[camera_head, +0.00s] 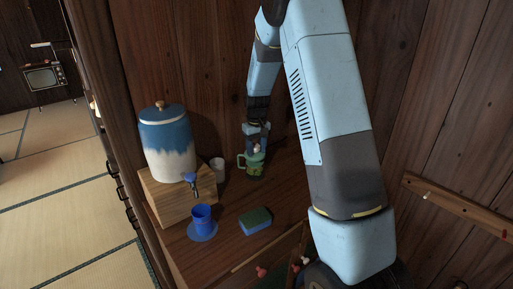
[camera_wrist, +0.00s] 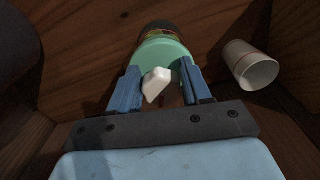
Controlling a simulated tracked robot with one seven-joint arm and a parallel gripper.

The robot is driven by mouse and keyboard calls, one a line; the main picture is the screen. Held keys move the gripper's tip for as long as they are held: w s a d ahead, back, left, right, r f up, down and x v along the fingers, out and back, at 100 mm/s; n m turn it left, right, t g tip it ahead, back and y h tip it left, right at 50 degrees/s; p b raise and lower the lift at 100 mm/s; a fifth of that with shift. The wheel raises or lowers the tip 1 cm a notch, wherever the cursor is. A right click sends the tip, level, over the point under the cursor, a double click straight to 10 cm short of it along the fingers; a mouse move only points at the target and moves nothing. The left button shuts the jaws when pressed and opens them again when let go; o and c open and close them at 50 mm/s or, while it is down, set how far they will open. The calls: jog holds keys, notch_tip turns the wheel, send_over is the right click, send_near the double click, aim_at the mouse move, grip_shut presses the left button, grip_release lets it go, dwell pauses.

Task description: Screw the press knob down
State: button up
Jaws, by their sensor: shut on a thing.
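The press is a green pot with a side handle (camera_head: 253,164), standing upright on the wooden counter. In the wrist view its pale green lid (camera_wrist: 160,52) is beyond my fingertips. The press knob (camera_wrist: 156,84) is a white, faceted piece on top, and it also shows small in the head view (camera_head: 257,149). My gripper (camera_wrist: 160,76) points down from above, with one blue finger on each side of the knob. It is shut on the knob, though a gap seems to show at the right finger. The thread under the knob is hidden.
A white cup (camera_wrist: 250,66) stands close beside the press. A blue-and-white dispenser (camera_head: 168,146) sits on a wooden block (camera_head: 174,201), left of a blue cup (camera_head: 202,217) and a sponge (camera_head: 256,221). Wooden walls close in behind the press.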

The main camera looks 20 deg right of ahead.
aim_at(256, 147)
jog(key=shift+s+f, duration=0.35)
jog(key=shift+f, duration=0.25)
jog(key=o, duration=0.5)
jog(key=shift+o, duration=0.2)
jog(key=shift+w+r, duration=0.15)
jog(key=shift+r, duration=0.25)
jog(key=shift+o, duration=0.8)
jog(key=shift+r, duration=0.3)
jog(key=shift+w+r, duration=0.2)
jog(key=shift+r, duration=3.7)
